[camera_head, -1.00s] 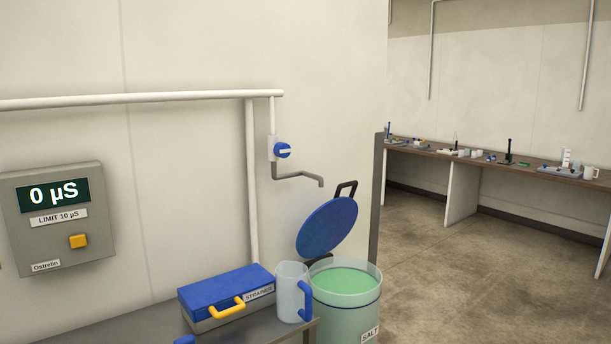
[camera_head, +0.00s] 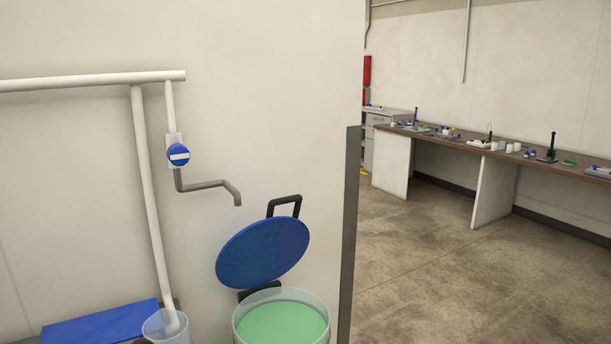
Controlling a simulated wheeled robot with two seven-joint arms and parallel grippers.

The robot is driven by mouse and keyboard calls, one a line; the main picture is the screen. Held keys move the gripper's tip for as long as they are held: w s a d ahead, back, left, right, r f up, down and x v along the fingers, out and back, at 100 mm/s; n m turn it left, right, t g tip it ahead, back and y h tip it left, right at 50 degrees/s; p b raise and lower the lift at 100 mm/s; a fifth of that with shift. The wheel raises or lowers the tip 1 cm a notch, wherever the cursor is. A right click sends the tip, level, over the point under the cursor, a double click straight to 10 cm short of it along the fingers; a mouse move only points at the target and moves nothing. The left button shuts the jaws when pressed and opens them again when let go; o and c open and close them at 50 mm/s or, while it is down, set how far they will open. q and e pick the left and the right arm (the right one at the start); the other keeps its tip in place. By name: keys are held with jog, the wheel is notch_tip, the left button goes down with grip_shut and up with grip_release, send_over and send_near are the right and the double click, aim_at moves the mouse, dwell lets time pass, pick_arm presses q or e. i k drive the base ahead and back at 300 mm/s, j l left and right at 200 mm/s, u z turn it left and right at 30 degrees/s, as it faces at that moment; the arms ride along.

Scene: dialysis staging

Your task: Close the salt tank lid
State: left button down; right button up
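The salt tank (camera_head: 324,308) is a translucent round tub at the bottom of the view, with green content (camera_head: 284,326) showing inside. Its lower part is cut off by the frame. The salt tank lid (camera_head: 262,252) is a blue disc standing tilted up above the rear of the tank, so the tank is open. A black handle (camera_head: 285,200) sticks up from the lid's upper edge. A dark hinge piece shows below the lid, behind the rim. Neither of my grippers is in view.
A blue-topped case (camera_head: 98,326) and a clear jug (camera_head: 160,328) stand left of the tank. A tap with a blue knob (camera_head: 178,155) and a grey spout (camera_head: 212,185) is on the wall above. Open floor (camera_head: 440,290) lies right of the wall edge (camera_head: 350,230); a long bench (camera_head: 450,144) stands beyond.

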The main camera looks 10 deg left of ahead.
aim_at(265, 249)
jog(key=i+l, duration=0.5)
jog(key=l, duration=0.15)
jog(key=i+l, duration=0.5)
jog(key=l, duration=0.15)
